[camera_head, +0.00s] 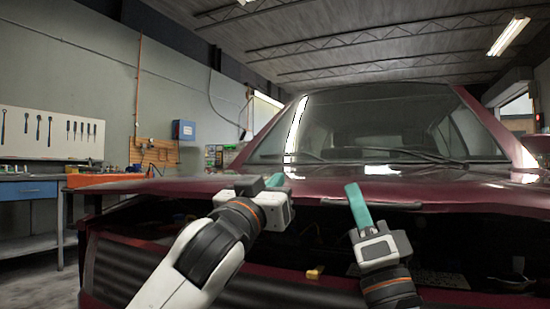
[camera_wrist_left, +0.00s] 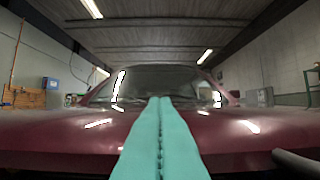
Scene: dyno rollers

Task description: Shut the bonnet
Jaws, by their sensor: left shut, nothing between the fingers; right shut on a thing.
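The dark red bonnet (camera_head: 450,192) of the car is partly raised, with a dark gap between its front edge and the car's front. It also fills the lower part of the left wrist view (camera_wrist_left: 60,130). My left gripper (camera_head: 274,180) is at the bonnet's front edge, left of centre. In the left wrist view its teal fingers (camera_wrist_left: 160,135) are pressed together with nothing between them, pointing over the bonnet's top. My right gripper (camera_head: 358,207) has its teal fingers shut at the bonnet's front edge, right of the left one; the exact contact is hard to see.
The engine bay below the bonnet is dark; a small yellow part (camera_head: 315,272) shows in it. The grille (camera_head: 190,275) is below at the front. A workbench (camera_head: 30,190) and a tool board (camera_head: 50,134) stand at the left wall.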

